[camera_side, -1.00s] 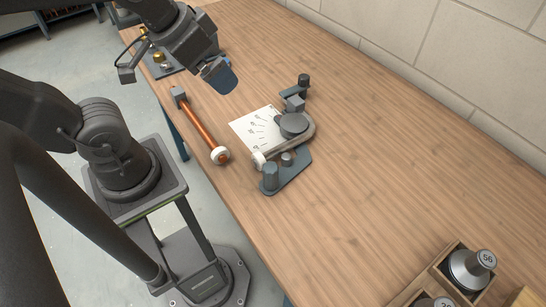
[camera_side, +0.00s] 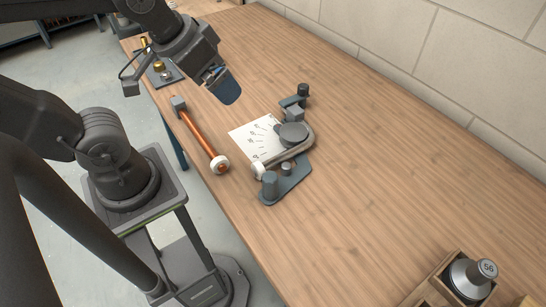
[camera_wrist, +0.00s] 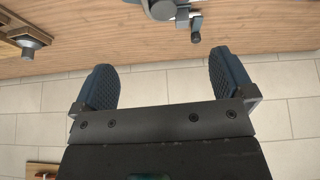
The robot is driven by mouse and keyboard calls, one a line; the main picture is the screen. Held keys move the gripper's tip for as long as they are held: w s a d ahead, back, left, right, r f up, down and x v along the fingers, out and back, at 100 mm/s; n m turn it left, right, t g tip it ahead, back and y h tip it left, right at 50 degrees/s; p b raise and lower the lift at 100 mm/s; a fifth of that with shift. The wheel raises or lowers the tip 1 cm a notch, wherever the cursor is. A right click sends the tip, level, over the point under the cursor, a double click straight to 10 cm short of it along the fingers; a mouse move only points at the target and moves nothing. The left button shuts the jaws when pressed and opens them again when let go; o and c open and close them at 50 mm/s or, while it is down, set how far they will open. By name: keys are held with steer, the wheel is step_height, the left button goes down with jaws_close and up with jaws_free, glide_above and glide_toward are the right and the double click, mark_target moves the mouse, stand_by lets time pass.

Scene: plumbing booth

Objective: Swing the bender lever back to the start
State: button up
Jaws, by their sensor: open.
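The bender (camera_side: 293,135) stands on the table in the side view, with a grey round former and a white angle card (camera_side: 250,130) beside it. A blue-grey arm with an upright post (camera_side: 270,187) reaches out at its near side; I take this for the lever, though a smaller arm with a post (camera_side: 303,90) is at the far side. A grey bar with a white end (camera_side: 258,170) curves round the former. My gripper (camera_side: 224,88) is open and empty, above and left of the bender. In the wrist view my gripper (camera_wrist: 165,82) is open, with part of the bender (camera_wrist: 160,9) at the top edge.
Wooden boxes with grey weights (camera_side: 473,277) stand at the near right. A small plate with brass parts (camera_side: 160,70) is at the back left. A block wall (camera_side: 480,60) bounds the far side. The right tabletop is clear.

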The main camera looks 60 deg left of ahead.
steer(key=w+d+f+n+g, duration=0.3)
steer(key=w+d+f+n, duration=0.15)
steer(key=n, duration=0.45)
steer(key=n+g, duration=0.2)
steer(key=n, duration=0.7)
glide_above(271, 176)
step_height(271, 176, down, 8)
steer(key=shift+s+r, duration=0.1)
steer(key=shift+f, duration=4.05)
steer(key=shift+c, duration=0.2)
steer(key=c, duration=1)
steer(key=shift+c, duration=0.2)
